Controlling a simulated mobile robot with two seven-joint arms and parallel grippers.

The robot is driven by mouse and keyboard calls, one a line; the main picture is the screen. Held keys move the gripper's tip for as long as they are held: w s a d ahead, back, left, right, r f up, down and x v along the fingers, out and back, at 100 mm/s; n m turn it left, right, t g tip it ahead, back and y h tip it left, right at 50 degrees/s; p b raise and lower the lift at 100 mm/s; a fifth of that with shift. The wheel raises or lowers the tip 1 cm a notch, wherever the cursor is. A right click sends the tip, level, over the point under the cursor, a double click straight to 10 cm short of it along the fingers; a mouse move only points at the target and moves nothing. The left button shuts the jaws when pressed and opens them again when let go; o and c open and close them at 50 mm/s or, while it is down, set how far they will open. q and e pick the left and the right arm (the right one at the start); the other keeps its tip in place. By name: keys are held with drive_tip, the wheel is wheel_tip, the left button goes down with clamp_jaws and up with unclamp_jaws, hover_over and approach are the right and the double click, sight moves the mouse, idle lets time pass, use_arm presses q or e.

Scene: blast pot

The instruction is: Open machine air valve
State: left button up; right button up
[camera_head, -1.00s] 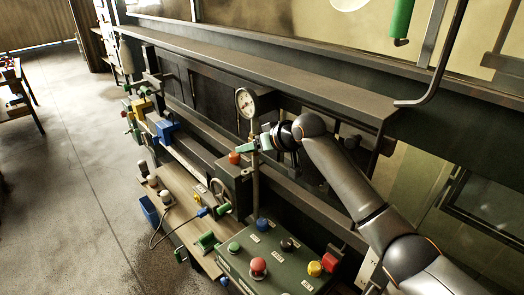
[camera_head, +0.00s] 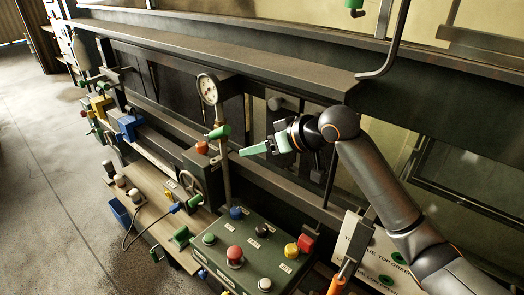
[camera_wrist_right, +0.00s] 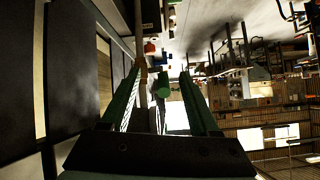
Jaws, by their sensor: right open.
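The valve appears to be the green handle (camera_head: 217,132) on the upright pipe below a round gauge (camera_head: 208,88) in the head view. My right gripper (camera_head: 252,150), with green fingers, is to the right of the pipe and slightly lower than the handle. It looks apart from the handle and holds nothing. In the right wrist view, my right gripper's fingers (camera_wrist_right: 160,76) are spread apart, and a green cylinder (camera_wrist_right: 162,88), likely the handle, shows in the gap between them. I cannot tell its exact distance. My left gripper is not in view.
A green control box (camera_head: 252,246) with coloured buttons stands below. A red knob (camera_head: 202,147) sits left of the pipe, above a handwheel (camera_head: 189,185). A dark beam (camera_head: 220,60) runs above my arm. A white sign (camera_head: 375,258) is at the lower right.

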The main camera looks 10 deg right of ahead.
drive_tip(key=shift+s+d, duration=0.25)
drive_tip(key=shift+s, duration=0.15)
